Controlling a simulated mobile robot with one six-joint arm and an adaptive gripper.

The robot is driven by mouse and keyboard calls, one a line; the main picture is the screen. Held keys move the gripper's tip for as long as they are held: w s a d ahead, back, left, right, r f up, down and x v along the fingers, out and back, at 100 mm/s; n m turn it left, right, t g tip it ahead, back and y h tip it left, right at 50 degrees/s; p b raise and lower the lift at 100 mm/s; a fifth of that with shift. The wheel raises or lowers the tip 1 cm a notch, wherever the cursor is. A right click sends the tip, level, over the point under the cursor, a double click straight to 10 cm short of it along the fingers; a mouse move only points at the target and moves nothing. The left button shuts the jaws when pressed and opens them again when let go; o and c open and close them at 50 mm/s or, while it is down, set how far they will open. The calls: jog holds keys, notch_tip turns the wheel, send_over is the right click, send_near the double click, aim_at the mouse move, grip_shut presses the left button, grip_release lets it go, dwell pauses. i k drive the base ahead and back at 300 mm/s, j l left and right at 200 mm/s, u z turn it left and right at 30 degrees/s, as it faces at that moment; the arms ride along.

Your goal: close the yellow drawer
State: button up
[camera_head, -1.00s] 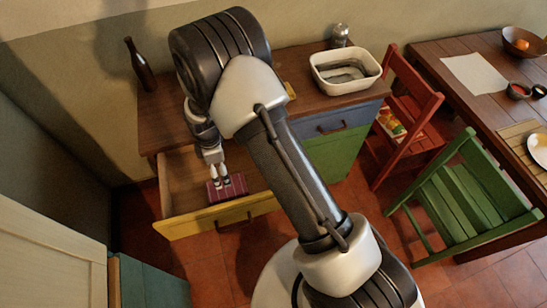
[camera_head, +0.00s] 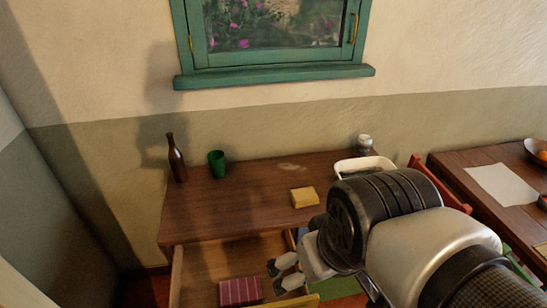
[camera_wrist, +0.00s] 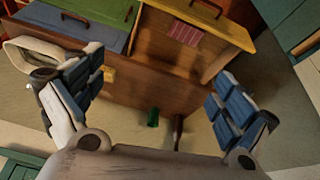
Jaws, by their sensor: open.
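The yellow drawer stands pulled out of the wooden cabinet. Its yellow front (camera_wrist: 222,27) shows at the top of the wrist view, and its wooden inside (camera_head: 205,263) shows at the bottom of the head view. A pink striped thing (camera_head: 240,291) lies inside it; it also shows in the wrist view (camera_wrist: 185,33). My gripper (camera_head: 284,275) is open and empty, to the right of the striped thing in the head view. In the wrist view its fingers (camera_wrist: 160,70) are spread wide.
On the cabinet top (camera_head: 235,205) stand a brown bottle (camera_head: 176,160), a green cup (camera_head: 217,164), a yellow block (camera_head: 304,197), a white basin (camera_head: 350,167) and a jar (camera_head: 364,145). A red chair (camera_head: 425,175) and a table (camera_head: 470,160) are at the right.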

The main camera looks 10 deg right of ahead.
aim_at(197, 268)
jog(key=j+u, duration=0.45)
jog(key=k+u, duration=0.2)
jog(key=u, duration=0.2)
jog(key=k+j+u, duration=0.15)
jog(key=u, duration=0.2)
jog(key=k+j+u, duration=0.2)
jog(key=u, duration=0.2)
